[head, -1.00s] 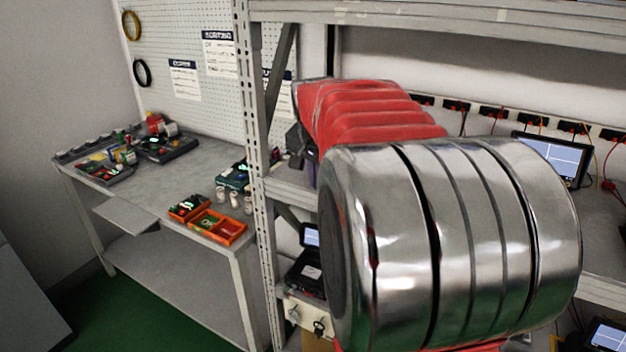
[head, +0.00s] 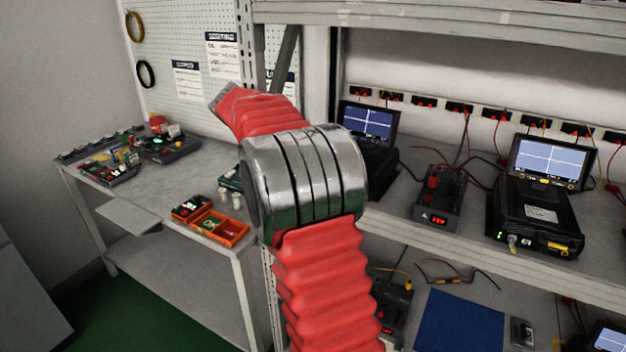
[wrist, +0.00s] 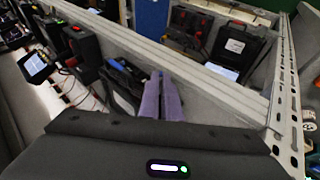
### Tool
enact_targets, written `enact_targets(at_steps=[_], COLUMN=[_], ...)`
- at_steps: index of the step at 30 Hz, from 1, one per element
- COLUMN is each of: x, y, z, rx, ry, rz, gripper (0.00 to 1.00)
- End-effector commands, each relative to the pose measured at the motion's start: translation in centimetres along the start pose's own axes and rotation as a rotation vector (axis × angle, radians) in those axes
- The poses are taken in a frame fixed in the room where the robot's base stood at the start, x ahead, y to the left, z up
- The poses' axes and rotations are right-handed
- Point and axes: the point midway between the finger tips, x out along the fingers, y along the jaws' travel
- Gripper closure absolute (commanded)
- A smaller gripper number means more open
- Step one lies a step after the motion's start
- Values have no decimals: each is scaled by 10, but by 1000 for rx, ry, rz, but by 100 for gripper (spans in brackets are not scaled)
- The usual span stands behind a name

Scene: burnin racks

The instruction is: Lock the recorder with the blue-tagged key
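Several black recorders with lit screens stand on the rack. One recorder (head: 535,213) shows in full at the right, with a silver knob or lock (head: 512,242) and a yellow part on its front. Another recorder (head: 370,150) is partly behind my arm. In the wrist view a black recorder with a white label (wrist: 236,46) is at the upper right. My gripper (wrist: 161,76) shows there as two purple fingers close together, over the shelf edge, with nothing visible between them. The head view does not show it. I cannot make out a blue-tagged key.
The rack's perforated upright (wrist: 286,95) and shelf beam (wrist: 130,45) are close to my gripper. A bench (head: 165,185) with an orange bin (head: 219,228) stands at the left. A blue mat (head: 460,322) lies on the lower shelf. Loose cables hang along the rack.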

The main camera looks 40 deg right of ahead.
Motion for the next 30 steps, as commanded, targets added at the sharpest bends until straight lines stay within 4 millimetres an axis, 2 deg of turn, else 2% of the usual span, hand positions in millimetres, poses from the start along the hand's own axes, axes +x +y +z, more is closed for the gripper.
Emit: enact_targets(at_steps=[9,24,28,30], x=[0,0,0,0], y=[-8,-9,-9,-8], z=[2,2,2,2], rx=[-61,-74,-73,-72], ry=[0,-1,0,0], rz=[132,155,155,156], gripper=[100,100,88,88])
